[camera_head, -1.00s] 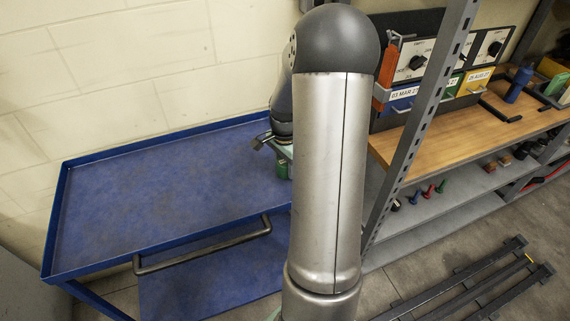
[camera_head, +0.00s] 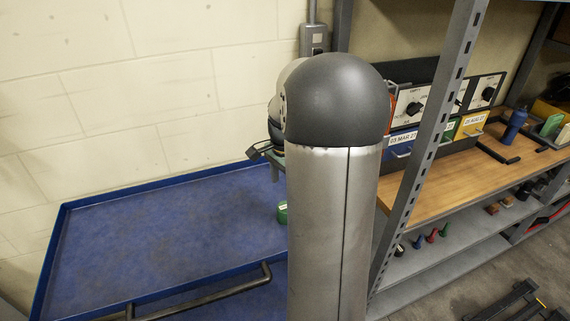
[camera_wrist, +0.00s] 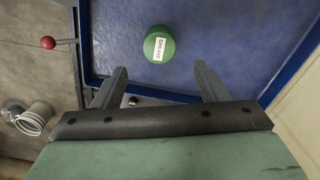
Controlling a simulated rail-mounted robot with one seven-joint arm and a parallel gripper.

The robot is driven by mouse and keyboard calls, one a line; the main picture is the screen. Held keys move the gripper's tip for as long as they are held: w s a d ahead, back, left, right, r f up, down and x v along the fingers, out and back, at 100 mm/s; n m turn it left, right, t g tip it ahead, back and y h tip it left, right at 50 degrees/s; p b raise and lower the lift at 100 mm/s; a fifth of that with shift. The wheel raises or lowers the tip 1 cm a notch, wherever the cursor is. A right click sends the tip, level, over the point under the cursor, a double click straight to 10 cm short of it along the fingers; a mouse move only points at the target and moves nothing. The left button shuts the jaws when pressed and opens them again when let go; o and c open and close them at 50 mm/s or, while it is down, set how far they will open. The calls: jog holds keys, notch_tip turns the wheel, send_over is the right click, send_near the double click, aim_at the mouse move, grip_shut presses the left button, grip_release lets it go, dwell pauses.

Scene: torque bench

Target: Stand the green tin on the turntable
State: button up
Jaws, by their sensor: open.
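The green tin (camera_head: 282,212) stands on the blue tray-topped cart (camera_head: 150,240), partly hidden behind my arm in the head view. In the wrist view the tin (camera_wrist: 166,48) shows a pale label reading GREASE and lies ahead of my fingertips, roughly centred between them. My gripper (camera_wrist: 160,70) is open and empty. In the head view my gripper (camera_head: 262,150) is above the tin and apart from it, mostly hidden by my arm. I cannot make out a turntable in either view.
The cart has a raised blue rim and a dark handle (camera_head: 205,296); its top is otherwise largely clear. A grey shelf post (camera_head: 432,130) and a wooden bench (camera_head: 450,185) stand right. The wrist view shows a red knob (camera_wrist: 48,42) and a white cup-like object (camera_wrist: 36,117).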

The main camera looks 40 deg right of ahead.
notch_tip(320, 180, up, 6)
jog(key=r, duration=0.1)
jog(key=s+a+f+n, duration=0.1)
jog(key=s+a+n, duration=0.2)
jog(key=a+n, duration=0.2)
jog(key=s+a+f+n, duration=0.2)
jog(key=s+a+n, duration=0.2)
jog(key=a, duration=0.7)
jog(key=s+a+f+n, duration=0.1)
jog(key=s+a+n, duration=0.3)
jog(key=a, duration=0.3)
jog(key=shift+s+a+f+n, duration=0.25)
jog(key=shift+a+n, duration=0.15)
jog(key=shift+n, duration=0.4)
jog(key=shift+o, duration=0.4)
jog(key=s+a+n, duration=0.1)
jog(key=s+a+f+n, duration=0.1)
jog(key=s, duration=0.1)
jog(key=s+a+f+n, duration=0.1)
jog(key=shift+s+f+n, duration=0.15)
jog(key=shift+s+n, duration=0.15)
jog(key=shift+n, duration=0.1)
